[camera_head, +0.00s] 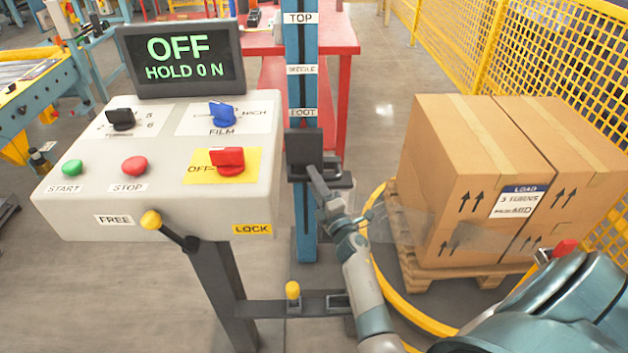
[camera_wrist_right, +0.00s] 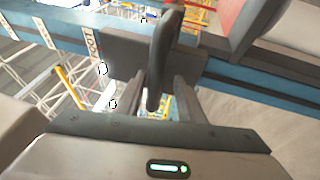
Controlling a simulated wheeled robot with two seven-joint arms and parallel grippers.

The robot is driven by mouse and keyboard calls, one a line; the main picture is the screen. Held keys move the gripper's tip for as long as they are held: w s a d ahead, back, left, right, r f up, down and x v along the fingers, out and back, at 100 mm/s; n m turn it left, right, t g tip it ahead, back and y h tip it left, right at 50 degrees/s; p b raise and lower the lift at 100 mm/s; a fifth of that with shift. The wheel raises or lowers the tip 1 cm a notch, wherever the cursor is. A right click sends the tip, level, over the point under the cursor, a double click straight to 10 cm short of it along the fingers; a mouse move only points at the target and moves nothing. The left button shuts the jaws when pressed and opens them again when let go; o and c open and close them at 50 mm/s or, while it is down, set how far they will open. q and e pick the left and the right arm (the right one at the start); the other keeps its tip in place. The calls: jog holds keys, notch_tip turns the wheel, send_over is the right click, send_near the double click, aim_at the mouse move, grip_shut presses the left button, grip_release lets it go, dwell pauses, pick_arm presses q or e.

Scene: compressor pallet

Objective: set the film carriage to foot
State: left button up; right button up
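The film carriage (camera_head: 304,146) is a dark block on the blue mast (camera_head: 304,235). It sits just below the FOOT label (camera_head: 303,113), with the middle and TOP (camera_head: 300,18) labels higher up. In the right wrist view the carriage plate (camera_wrist_right: 122,54) lies across the blue mast, and its dark upright handle (camera_wrist_right: 164,55) stands out toward me. My right gripper (camera_head: 316,175) is at the carriage; in the wrist view its two fingers (camera_wrist_right: 161,88) stand apart on either side of the handle, with gaps showing. My left gripper is out of view.
The control panel (camera_head: 90,205) stands left of the mast; its display (camera_head: 184,60) reads OFF, HOLD 0 N. A yellow-knobbed lever (camera_head: 151,220) sits by FREE. Cartons (camera_head: 450,150) on a pallet (camera_head: 470,277) stand right, inside a yellow ring. A red table (camera_head: 338,60) is behind.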

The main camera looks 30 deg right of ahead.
jog(key=shift+r, duration=0.1)
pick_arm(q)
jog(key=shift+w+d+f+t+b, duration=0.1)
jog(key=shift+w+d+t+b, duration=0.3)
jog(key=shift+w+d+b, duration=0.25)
pick_arm(e)
jog(key=v, duration=1.7)
jog(key=shift+s, duration=0.25)
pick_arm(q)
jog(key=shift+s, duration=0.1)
